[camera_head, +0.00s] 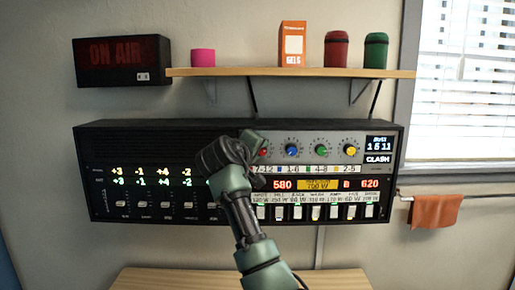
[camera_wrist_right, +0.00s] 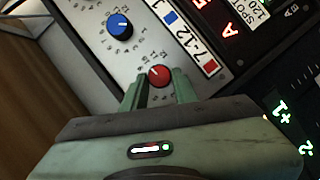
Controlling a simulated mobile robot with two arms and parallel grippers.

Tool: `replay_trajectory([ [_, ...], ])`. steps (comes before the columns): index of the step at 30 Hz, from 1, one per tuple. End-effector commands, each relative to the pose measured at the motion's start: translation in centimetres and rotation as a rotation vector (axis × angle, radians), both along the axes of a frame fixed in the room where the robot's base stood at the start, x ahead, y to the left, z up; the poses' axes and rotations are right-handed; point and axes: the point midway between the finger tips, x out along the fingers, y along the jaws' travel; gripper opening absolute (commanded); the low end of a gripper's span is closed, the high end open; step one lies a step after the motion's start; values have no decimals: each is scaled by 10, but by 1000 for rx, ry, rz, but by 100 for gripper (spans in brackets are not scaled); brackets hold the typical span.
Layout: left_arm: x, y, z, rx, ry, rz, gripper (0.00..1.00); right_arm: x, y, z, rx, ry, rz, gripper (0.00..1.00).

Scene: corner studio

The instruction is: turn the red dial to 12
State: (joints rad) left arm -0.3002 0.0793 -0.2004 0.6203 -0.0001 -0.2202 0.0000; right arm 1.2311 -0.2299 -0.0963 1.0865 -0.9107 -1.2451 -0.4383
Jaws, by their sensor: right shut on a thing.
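The red dial (camera_wrist_right: 159,76) is a round knob on the grey panel, with a white pointer mark and small printed numbers around it. A label reading 7-12 with a red square sits by the dial. My left gripper is not in view.
A blue dial (camera_head: 292,150), a green dial (camera_head: 321,151) and a yellow dial (camera_head: 350,151) stand in a row to the right. A small display (camera_head: 379,150) reads CLASH. Sliders and switches fill the console (camera_head: 180,135) below. A shelf (camera_head: 220,72) overhangs it.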

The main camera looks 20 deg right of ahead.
Motion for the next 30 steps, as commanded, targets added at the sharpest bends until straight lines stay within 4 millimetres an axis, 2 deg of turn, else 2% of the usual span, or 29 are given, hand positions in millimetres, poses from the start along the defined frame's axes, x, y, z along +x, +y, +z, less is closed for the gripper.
replay_trajectory([
  [18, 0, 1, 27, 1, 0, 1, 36, -1, -5, 2, 560, -153, -3, 0],
  [30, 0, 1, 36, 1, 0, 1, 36, -2, -7, 1, 811, -223, -3, 0],
])
